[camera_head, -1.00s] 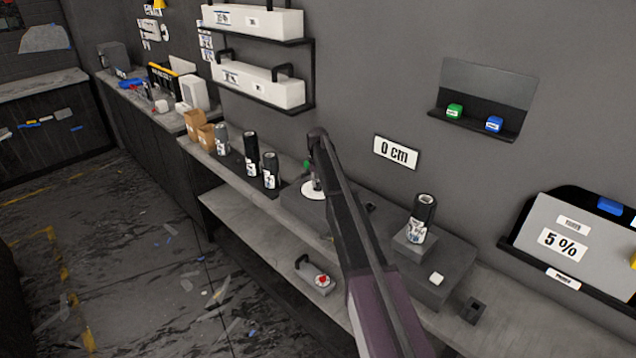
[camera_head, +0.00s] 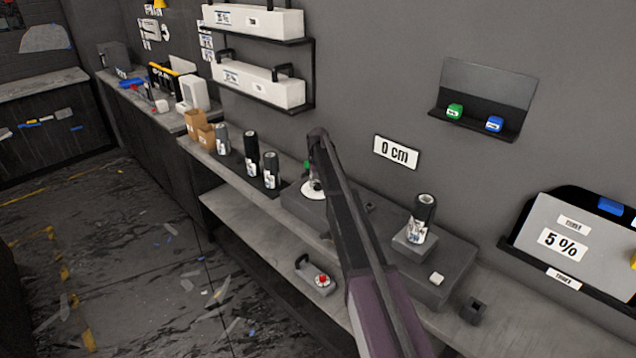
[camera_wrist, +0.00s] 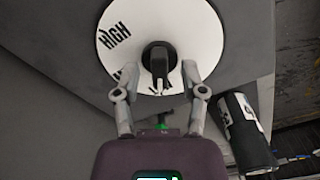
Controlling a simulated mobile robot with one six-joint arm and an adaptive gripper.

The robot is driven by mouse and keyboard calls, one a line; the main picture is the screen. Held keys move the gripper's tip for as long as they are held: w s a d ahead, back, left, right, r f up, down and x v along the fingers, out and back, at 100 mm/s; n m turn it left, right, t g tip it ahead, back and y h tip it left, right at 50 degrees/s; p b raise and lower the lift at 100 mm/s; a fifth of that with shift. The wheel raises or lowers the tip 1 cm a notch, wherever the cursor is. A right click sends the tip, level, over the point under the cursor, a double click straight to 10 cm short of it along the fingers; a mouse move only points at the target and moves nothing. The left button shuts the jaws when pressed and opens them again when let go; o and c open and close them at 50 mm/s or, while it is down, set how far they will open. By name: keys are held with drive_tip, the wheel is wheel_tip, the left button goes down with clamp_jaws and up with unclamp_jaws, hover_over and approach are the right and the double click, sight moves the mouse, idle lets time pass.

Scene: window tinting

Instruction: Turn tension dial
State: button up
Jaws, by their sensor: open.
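The tension dial is a black knob (camera_wrist: 158,57) on a round white disc (camera_wrist: 197,38) with black lettering, "HIGH" readable at its left. In the wrist view my gripper (camera_wrist: 155,76) is open, with one finger on each side of the knob's lower part. I cannot tell whether the fingers touch it. In the head view the white disc (camera_head: 312,189) shows at the far end of the grey machine (camera_head: 446,270). My arm hides most of the knob and gripper there.
A black roll (camera_head: 424,215) stands on the machine's near block. Several dark rolls stand left of the dial, and one labelled roll (camera_wrist: 243,130) is close to my gripper's right. A "0 cm" sign (camera_head: 396,152) hangs on the wall behind. A red-button box (camera_head: 316,277) sits on the lower shelf.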

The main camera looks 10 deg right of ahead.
sight(318, 182)
drive_tip(key=shift+m, duration=0.3)
drive_tip(key=m, duration=0.5)
wheel_tip(318, 182, up, 14)
drive_tip(key=p, duration=1.4)
drive_tip(key=s+f+n+b, duration=0.1)
drive_tip(key=s+f+b, duration=0.3)
drive_tip(key=s, duration=0.7)
drive_tip(key=s+f+n+b, duration=0.1)
drive_tip(key=s+f+b, duration=0.3)
drive_tip(key=s, duration=0.7)
drive_tip(key=s+f+n+b, duration=0.1)
drive_tip(key=s+f+b, duration=0.2)
drive_tip(key=s, duration=0.8)
drive_tip(key=shift+s+f+b, duration=0.15)
drive_tip(key=shift+f+b, duration=0.25)
drive_tip(key=shift+s, duration=0.1)
drive_tip(key=s+n, duration=0.1)
drive_tip(key=s, duration=1.1)
